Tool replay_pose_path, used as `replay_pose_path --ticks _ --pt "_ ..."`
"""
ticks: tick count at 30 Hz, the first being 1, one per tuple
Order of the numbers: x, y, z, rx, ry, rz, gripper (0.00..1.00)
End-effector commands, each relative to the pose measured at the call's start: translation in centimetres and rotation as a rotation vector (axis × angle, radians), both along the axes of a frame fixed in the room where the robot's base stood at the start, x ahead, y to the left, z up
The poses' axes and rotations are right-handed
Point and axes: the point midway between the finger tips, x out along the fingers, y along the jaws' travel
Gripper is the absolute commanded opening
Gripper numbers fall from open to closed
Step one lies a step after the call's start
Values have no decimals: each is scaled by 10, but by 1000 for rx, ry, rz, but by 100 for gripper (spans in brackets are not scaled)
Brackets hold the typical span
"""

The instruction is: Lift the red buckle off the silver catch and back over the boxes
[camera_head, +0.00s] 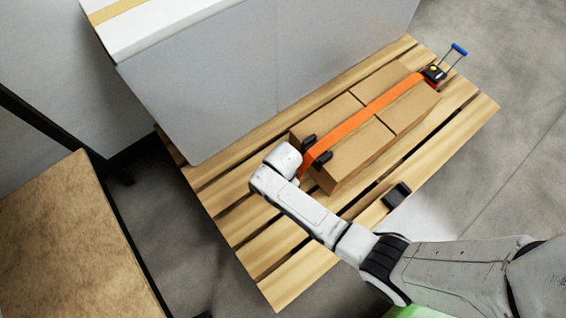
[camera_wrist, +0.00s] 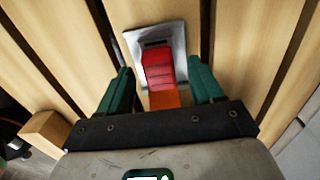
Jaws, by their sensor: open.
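In the wrist view, the red buckle (camera_wrist: 159,72) lies over the silver catch (camera_wrist: 133,42), which is fixed to the pallet boards. The orange strap (camera_wrist: 166,99) runs from the buckle toward my gripper. My gripper (camera_wrist: 162,80) is open, with one green finger on each side of the buckle and strap; I cannot tell whether either touches. In the head view, the orange strap (camera_head: 370,111) lies over the cardboard boxes (camera_head: 357,157) and comes down at their left end, beside the white end of my arm. The buckle and catch are hidden there.
The boxes stand on a slatted wooden pallet (camera_head: 265,261). A blue-handled ratchet (camera_head: 434,73) sits at the strap's far end. A black block (camera_head: 396,195) lies on the front boards. A large grey cabinet (camera_head: 230,80) stands behind; a brown-topped surface (camera_head: 70,245) is at left.

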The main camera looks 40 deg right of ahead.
Motion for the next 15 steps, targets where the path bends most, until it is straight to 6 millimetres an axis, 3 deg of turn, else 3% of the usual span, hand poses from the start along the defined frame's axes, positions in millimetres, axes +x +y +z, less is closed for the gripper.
replay_pose_path --ticks 4,15 --pt "0 0 -12 0 0 1 66" --pt "0 0 -13 0 0 1 63"
